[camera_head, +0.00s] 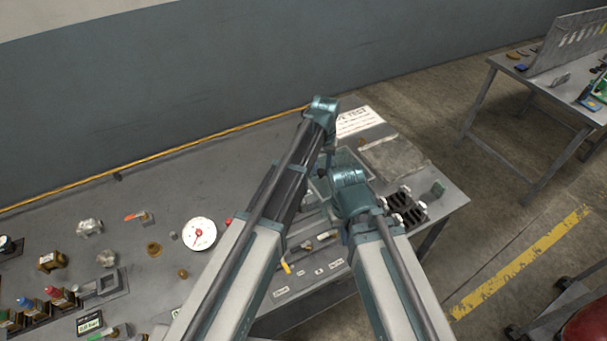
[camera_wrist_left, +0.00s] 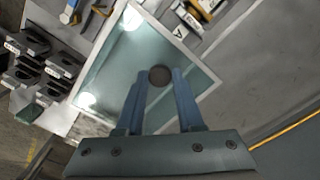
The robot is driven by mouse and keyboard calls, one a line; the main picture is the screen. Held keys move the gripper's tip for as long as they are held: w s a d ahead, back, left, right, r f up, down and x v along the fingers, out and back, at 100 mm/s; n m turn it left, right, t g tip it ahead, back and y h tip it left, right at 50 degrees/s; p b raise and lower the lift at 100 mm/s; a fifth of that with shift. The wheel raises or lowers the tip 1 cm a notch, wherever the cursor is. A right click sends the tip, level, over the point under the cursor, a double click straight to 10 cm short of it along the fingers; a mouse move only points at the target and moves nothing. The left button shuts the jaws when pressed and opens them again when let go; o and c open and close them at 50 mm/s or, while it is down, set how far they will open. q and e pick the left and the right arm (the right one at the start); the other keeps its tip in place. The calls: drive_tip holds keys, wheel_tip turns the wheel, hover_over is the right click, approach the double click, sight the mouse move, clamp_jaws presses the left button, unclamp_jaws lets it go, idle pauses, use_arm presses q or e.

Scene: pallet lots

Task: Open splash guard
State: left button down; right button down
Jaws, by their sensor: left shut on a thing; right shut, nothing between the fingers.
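The splash guard (camera_wrist_left: 113,72) is a clear panel in a pale frame, filling the middle of the left wrist view. A dark round knob (camera_wrist_left: 160,75) sits on it. My left gripper (camera_wrist_left: 160,82) is shut on this knob, one finger on each side. In the head view the guard (camera_head: 346,160) is mostly hidden behind my wrists, and its tilt cannot be told. My right gripper (camera_head: 350,180) is shut and empty, just below and right of the left one. Its fingers are largely hidden by its own wrist.
A grey plate (camera_head: 395,158) and a printed sheet (camera_head: 358,121) lie right of and behind the guard. Dark slotted blocks (camera_head: 405,207) stand near the bench's right edge. A white dial (camera_head: 199,234) and small fittings occupy the left. A wall closes off the back.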

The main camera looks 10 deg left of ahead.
use_arm(q)
drive_tip(key=shift+w+d, duration=0.6)
drive_tip(key=shift+d, duration=0.3)
drive_tip(key=c, duration=0.5)
unclamp_jaws()
drive_tip(key=shift+r, duration=0.1)
wheel_tip(320, 180, up, 14)
drive_tip(key=p, duration=1.4)
drive_tip(key=shift+f, duration=0.3)
